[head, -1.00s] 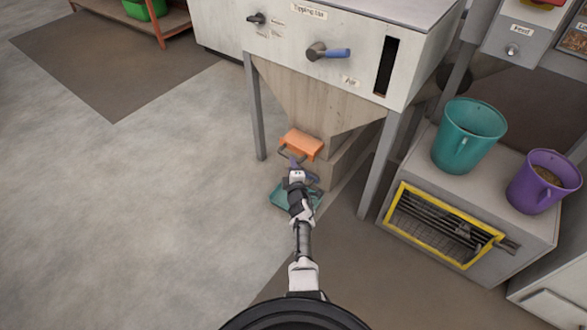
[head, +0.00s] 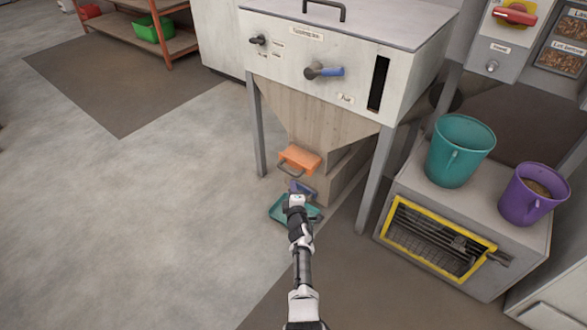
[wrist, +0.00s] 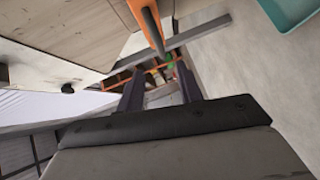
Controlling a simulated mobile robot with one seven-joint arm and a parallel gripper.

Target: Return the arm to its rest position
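My arm reaches forward from the bottom middle of the head view, with my gripper (head: 301,188) low in front of the hopper machine. In the wrist view my gripper (wrist: 160,88) shows two dark fingers standing apart with nothing between them. An orange slide gate with a grey handle (head: 299,160) is just above and beyond the fingers, apart from them as far as I can tell. It also shows at the top of the wrist view (wrist: 150,25). A teal tray (head: 280,211) lies low under the hopper, partly hidden by my gripper.
The hopper machine (head: 310,65) stands on grey legs with a blue-handled lever (head: 324,71). The floor (head: 150,230) at left is clear. A shelf (head: 135,35) is behind.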

